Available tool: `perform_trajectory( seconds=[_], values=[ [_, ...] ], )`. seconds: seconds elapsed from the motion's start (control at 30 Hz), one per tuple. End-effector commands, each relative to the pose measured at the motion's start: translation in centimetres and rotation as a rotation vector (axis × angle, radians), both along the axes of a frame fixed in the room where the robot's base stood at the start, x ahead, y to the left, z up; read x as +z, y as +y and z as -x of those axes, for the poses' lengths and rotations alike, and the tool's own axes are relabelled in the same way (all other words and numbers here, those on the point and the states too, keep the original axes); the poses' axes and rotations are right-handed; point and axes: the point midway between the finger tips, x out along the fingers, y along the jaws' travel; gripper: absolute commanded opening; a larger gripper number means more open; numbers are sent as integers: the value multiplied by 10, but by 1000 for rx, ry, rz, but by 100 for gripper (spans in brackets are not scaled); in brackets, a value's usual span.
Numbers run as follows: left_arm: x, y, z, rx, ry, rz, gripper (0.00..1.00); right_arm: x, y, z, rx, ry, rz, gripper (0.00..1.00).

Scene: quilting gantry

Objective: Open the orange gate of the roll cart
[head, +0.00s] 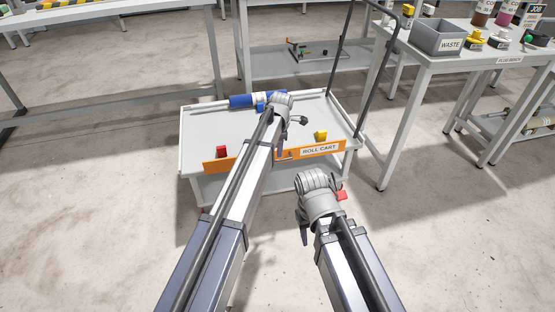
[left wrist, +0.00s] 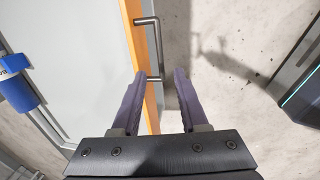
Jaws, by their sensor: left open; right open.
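The orange gate (head: 235,159) runs along the near edge of the grey roll cart (head: 196,130) and looks upright, closed across that side. It carries a ROLL CART label. My left arm hides its middle in the head view. In the left wrist view, the gate (left wrist: 133,30) is an orange strip with a grey bar handle (left wrist: 157,45) on its outer side. My left gripper (left wrist: 160,76) is open, and the handle's lower end shows between its fingertips; I cannot tell whether they touch it. My right gripper (head: 318,210) is open, in front of the cart's near right corner, its fingers mostly hidden.
A blue-wrapped roll (head: 240,101) lies at the cart's back. A red block (head: 221,151) and a yellow block (head: 320,135) sit near the gate. The cart's dark push handle (head: 378,70) rises at right. A bench with a WASTE bin (head: 437,38) stands beyond. The near floor is clear.

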Motion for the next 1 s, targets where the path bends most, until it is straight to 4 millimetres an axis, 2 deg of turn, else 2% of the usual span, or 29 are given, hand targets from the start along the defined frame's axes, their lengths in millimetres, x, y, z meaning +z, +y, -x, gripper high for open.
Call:
perform_trajectory(
  seconds=[0.03, 0.4, 0.8, 1.0],
  values=[
    [-11, 0, -2, 0, 0, 0, 44, -11, 0, 0, 1, 0, -1, 50],
    [-56, 3, -9, 0, 0, 0, 44, -56, 1, 0, 5, -1, -6, 50],
    [-60, 4, -11, -1, 0, 0, 44, -60, 1, 0, 3, -1, -6, 50],
    [-60, 3, -10, -1, 0, 0, 22, -60, 1, 0, 3, -1, -6, 50]
  ],
)
